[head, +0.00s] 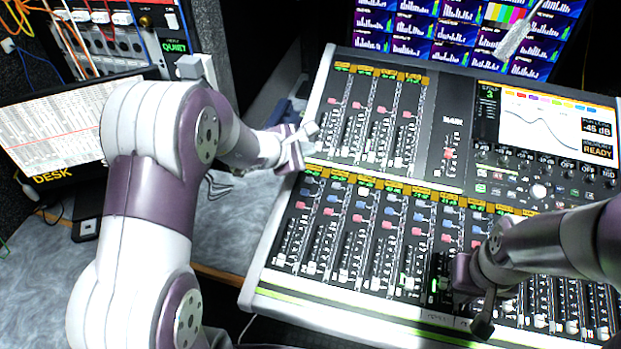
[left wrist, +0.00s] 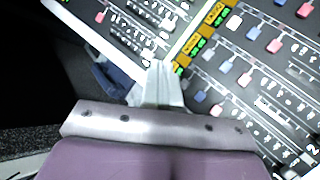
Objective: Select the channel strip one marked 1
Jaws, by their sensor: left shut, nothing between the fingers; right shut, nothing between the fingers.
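The mixing console (head: 330,165) is tilted on the desk, with an upper and a lower bank of channel strips. The leftmost lower strip (head: 299,215) has a green display, a blue and a red button and a fader; the number under it is too small to read in the head view. My left gripper (head: 311,134) is shut and empty at the console's left edge, by the gap between the banks. In the left wrist view its fingertips (left wrist: 160,70) are near the first yellow label (left wrist: 187,50). My right gripper (head: 468,300) is shut and empty over the lower middle faders.
A screen with meters (head: 455,35) stands behind the console. A control panel (head: 545,140) is at its right. A laptop-like screen (head: 50,135) stands at the left. The grey desk (head: 235,225) left of the console is mostly clear.

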